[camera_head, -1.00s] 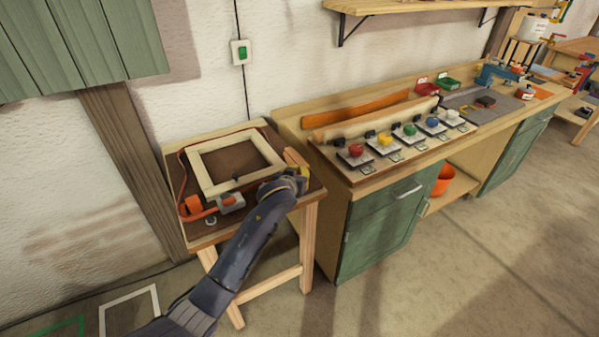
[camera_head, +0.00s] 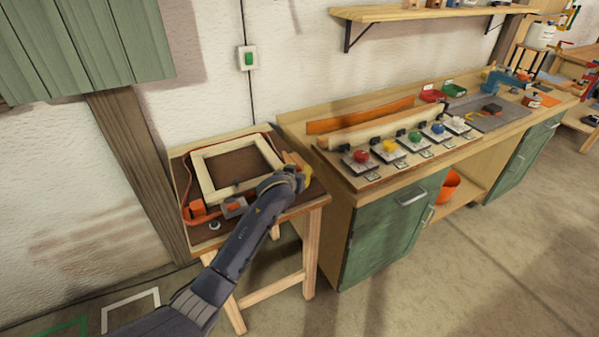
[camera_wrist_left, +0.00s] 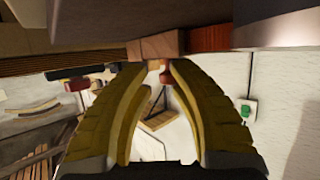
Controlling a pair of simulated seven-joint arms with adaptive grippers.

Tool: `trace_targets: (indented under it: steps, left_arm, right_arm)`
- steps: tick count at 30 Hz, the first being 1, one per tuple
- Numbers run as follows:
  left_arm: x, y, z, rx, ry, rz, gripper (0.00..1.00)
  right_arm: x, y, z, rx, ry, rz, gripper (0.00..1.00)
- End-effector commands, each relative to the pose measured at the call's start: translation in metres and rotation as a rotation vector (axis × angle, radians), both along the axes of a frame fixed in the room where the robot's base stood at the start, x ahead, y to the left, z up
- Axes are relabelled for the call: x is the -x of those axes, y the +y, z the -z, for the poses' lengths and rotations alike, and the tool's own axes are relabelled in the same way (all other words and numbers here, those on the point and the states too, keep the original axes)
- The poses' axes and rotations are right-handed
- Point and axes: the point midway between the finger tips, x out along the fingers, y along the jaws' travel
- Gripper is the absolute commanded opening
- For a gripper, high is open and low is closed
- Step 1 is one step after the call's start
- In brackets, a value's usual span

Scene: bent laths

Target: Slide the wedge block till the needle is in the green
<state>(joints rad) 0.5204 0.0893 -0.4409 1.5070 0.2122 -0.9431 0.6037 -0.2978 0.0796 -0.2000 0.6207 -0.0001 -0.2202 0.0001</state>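A pale wooden frame (camera_head: 208,182) lies on the small side table around a dark brown panel. A small wooden block (camera_head: 292,159), seemingly the wedge block, is by its right side, partly hidden by my left gripper (camera_head: 303,180). In the left wrist view a wooden block (camera_wrist_left: 155,46) is just beyond the left gripper's yellow fingertips (camera_wrist_left: 157,66). The fingers stand apart with a gap between them; whether the tips touch the block is unclear. No needle or green zone can be made out. My right gripper is out of view.
A grey box with an orange part (camera_head: 234,207) and an orange clamp-like thing (camera_head: 197,210) lie at the table's left front. The workbench (camera_head: 345,205) to the right carries several coloured knobs and long laths. A switch (camera_head: 248,58) is on the wall.

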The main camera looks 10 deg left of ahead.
Motion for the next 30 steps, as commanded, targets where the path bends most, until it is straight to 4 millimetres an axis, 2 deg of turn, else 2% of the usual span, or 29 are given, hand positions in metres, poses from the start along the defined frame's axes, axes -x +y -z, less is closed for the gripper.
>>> trace_targets:
  steps: [1, 6, 19, 30]
  left_arm:
    - [-0.003, -0.001, -0.011, 0.005, -0.018, 0.001, 0.24]
    - [-0.003, 0.001, -0.010, 0.002, -0.018, -0.001, 0.44]
    - [0.006, 0.004, -0.008, -0.001, -0.009, -0.002, 0.44]
    - [0.054, 0.013, -0.028, -0.001, -0.010, -0.002, 0.44]
  right_arm:
    - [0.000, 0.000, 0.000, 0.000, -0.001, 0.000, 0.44]
    - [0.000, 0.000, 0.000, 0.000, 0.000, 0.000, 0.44]
    - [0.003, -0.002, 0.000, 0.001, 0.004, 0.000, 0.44]
    - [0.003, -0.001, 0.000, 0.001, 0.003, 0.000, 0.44]
